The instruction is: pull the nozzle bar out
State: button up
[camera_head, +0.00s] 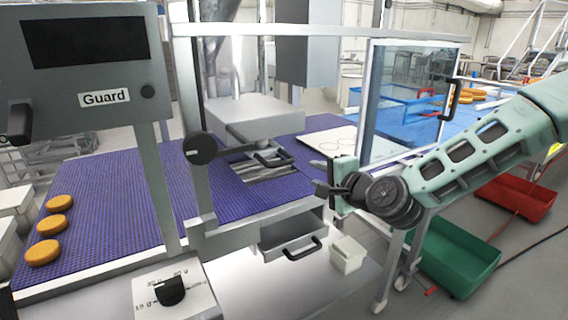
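What looks like the nozzle bar is a metal piece with a black handle (273,160), low on the front of the grey depositor head (255,117) above the purple belt. I cannot tell how far it sits in the head. My gripper (321,189) is to the right of and lower in the picture than that handle, apart from it, with dark fingers pointing left. The fingers are small and seen edge-on, so their opening is unclear. I see nothing held in them.
The clear guard panel (405,95) with a black handle stands behind my arm. A drawer (285,236) with a handle and a small white box (347,254) are below. Orange rounds (55,225) lie on the purple belt (110,200) at left. Green (455,258) and red (513,199) bins stand on the floor.

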aim_at(286, 163)
jog(key=p+x, duration=0.2)
jog(key=x, duration=1.4)
jog(key=shift+a+f, duration=0.1)
jog(key=shift+f, duration=0.05)
grip_shut()
